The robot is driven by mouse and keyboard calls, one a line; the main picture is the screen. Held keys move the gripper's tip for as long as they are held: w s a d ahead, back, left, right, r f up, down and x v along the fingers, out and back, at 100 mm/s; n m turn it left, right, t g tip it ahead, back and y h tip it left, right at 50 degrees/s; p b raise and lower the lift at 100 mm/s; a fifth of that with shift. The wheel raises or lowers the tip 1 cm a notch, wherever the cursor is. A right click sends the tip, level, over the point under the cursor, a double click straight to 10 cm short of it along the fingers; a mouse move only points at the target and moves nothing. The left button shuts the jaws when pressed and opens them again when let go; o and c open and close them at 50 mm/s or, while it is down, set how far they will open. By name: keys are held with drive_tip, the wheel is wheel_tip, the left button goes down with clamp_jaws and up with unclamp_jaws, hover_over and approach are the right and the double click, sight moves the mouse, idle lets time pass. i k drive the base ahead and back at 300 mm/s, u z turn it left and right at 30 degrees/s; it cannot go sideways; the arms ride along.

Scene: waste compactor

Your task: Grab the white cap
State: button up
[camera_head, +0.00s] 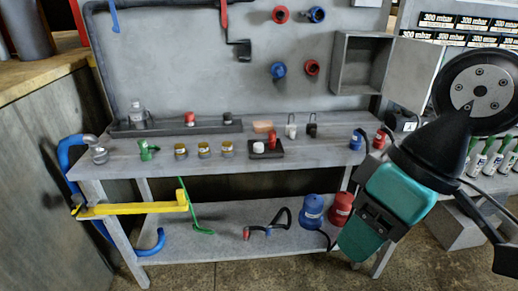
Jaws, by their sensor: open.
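The white cap (258,147) is small and round. It sits at the left of a small black tray (266,154) on the workbench top, near the middle of the view. A taller red piece (272,141) stands beside it on the same tray. My gripper (385,215), teal and black, is large in the right foreground. It is well right of the white cap and apart from it, much closer to the camera. It is open with nothing seen in it; its fingertips are hard to make out.
The grey bench (110,160) holds several small jars left of the tray, a tan block (263,126) behind it, and blue and red parts to the right. A yellow bar (130,209) crosses the front left. The bench top before the tray is clear.

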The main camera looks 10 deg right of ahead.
sight(258, 147)
drive_tip(key=z, duration=2.2)
drive_tip(key=i, duration=2.55)
drive_tip(key=u, duration=4.1)
drive_tip(key=i, duration=1.7)
